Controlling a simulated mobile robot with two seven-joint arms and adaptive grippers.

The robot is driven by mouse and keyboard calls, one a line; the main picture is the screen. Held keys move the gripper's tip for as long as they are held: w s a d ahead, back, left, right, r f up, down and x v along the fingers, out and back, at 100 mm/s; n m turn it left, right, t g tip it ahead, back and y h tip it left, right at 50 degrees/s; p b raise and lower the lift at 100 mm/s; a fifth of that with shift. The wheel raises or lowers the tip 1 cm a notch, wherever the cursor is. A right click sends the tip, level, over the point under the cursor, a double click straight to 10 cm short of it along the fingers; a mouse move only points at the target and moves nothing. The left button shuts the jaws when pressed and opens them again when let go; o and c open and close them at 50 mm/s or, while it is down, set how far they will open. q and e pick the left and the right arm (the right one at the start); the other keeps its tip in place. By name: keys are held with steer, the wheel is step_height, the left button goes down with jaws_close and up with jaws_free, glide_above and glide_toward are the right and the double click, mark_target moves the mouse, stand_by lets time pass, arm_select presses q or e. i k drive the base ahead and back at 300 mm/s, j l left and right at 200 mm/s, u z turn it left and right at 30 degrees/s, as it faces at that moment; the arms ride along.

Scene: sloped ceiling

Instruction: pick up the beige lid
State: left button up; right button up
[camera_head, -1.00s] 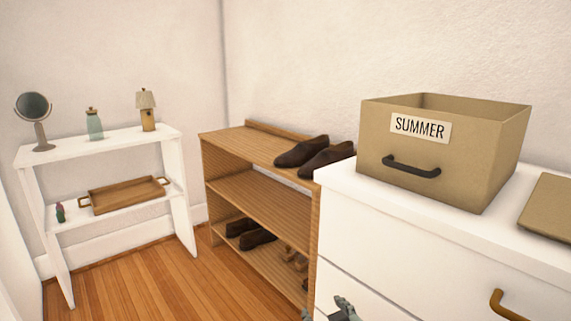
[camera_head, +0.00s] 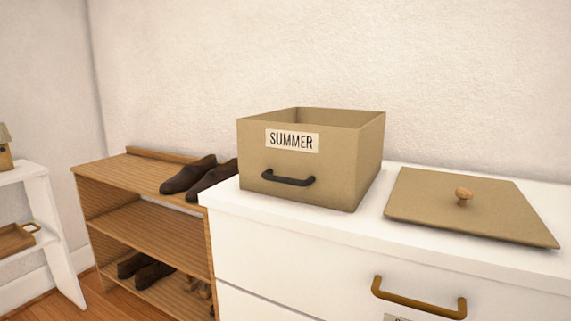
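The beige lid (camera_head: 440,207) lies flat on top of the white dresser (camera_head: 265,220), at the right of the view. It is a square panel with a small round wooden knob (camera_head: 463,195) in its middle, knob side up. The open beige box (camera_head: 345,165) labelled "SUMMER" stands to the left of the lid, with a dark handle on its front. The lid and the box are apart. Neither of my grippers shows in the current view.
A wooden shoe rack (camera_head: 118,175) with dark shoes (camera_head: 190,174) stands left of the dresser. A white shelf (camera_head: 50,221) is at the far left. A brass-coloured drawer handle (camera_head: 418,303) sticks out from the dresser front. Wall rises behind the dresser.

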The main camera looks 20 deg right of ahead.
mark_target(491, 209)
steer(key=z, duration=1.65)
steer(key=k+l, duration=0.05)
